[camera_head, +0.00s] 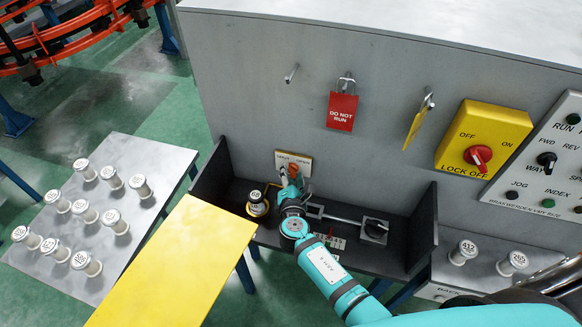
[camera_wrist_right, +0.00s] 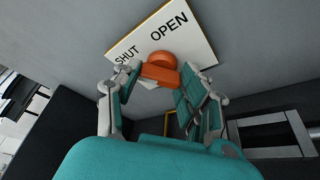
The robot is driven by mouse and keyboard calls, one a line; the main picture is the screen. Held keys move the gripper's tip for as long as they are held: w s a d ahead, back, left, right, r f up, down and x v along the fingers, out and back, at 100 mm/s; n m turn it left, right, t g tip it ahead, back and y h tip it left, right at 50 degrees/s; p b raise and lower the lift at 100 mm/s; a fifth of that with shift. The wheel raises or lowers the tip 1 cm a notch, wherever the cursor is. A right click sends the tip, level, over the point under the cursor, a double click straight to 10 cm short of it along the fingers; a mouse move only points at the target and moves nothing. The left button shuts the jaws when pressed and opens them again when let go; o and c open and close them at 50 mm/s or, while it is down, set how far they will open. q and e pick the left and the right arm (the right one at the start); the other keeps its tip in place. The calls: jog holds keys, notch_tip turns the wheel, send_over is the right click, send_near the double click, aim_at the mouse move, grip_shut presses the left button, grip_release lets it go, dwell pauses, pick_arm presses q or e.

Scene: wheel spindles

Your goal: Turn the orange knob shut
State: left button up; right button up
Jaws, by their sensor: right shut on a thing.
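The orange knob (camera_head: 293,170) is on a white plate (camera_head: 304,160) on the grey wall, above the black tray. In the right wrist view the orange knob (camera_wrist_right: 160,73) has a round hub and a flat bar, and the plate (camera_wrist_right: 190,22) reads SHUT at left and OPEN at right. My right gripper (camera_head: 290,183) reaches up to the knob from below. In the wrist view its fingers (camera_wrist_right: 160,84) are closed on the bar from both sides. I cannot tell which word the knob points to. My left gripper is not in view.
A spindle marked 68 (camera_head: 258,204) stands in the black tray (camera_head: 228,172), left of my right gripper. A metal latch bar (camera_head: 340,217) lies to its right. A yellow panel (camera_head: 170,265) and a table of spindles (camera_head: 130,160) are at left. A lock-off switch (camera_head: 482,135) is at right.

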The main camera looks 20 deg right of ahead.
jog(key=shift+n+g+p, duration=0.4)
jog(key=shift+n+p, duration=0.2)
jog(key=shift+p, duration=0.2)
jog(key=o, duration=1.2)
jog(key=shift+c, duration=0.2)
jog(key=v, duration=1.2)
jog(key=shift+a, duration=0.2)
jog(key=shift+d+f, duration=0.1)
